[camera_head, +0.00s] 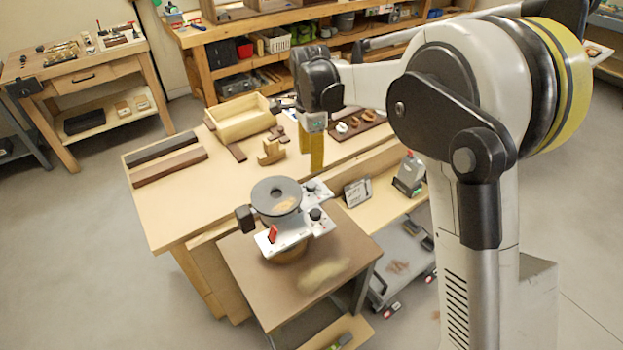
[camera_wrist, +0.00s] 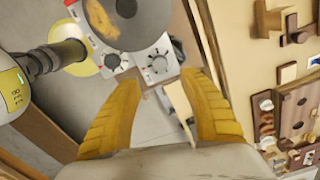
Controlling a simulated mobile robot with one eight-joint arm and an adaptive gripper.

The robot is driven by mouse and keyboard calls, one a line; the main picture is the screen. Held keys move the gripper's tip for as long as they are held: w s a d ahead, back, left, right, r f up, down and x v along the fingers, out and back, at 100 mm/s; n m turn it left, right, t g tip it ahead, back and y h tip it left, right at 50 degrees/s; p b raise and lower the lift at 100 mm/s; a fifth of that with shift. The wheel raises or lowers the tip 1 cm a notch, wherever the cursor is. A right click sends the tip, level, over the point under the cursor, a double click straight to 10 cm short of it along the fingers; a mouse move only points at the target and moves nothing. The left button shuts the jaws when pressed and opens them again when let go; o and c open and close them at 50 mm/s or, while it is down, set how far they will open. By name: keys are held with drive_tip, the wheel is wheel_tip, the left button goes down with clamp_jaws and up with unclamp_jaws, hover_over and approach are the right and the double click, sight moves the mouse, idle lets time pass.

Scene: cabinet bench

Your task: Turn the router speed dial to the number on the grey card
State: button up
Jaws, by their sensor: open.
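The router (camera_head: 276,197) stands on the small brown-topped table, with a grey disc on top and pale panels carrying dark knobs and a red switch. One dark dial (camera_head: 316,214) is on the front panel; in the wrist view a dark dial (camera_wrist: 157,62) sits on a white plate with marks around it. I cannot read its setting. The grey card (camera_head: 357,191) stands tilted right of the router; its number is too small to read. My gripper (camera_head: 316,168) is above and behind the router, pointing down. In the wrist view its yellow fingers (camera_wrist: 164,88) are apart and empty.
The small table's top (camera_head: 340,238) is bare right of the router. A wooden tray (camera_head: 240,118), dark strips (camera_head: 168,160) and small wooden pieces lie on the bench behind. A grey device (camera_head: 409,173) stands beyond the card.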

sight(311, 184)
wheel_tip(311, 184, down, 10)
drive_tip(key=b, duration=0.2)
drive_tip(key=shift+f+b, duration=0.1)
drive_tip(key=shift+b, duration=0.3)
clamp_jaws()
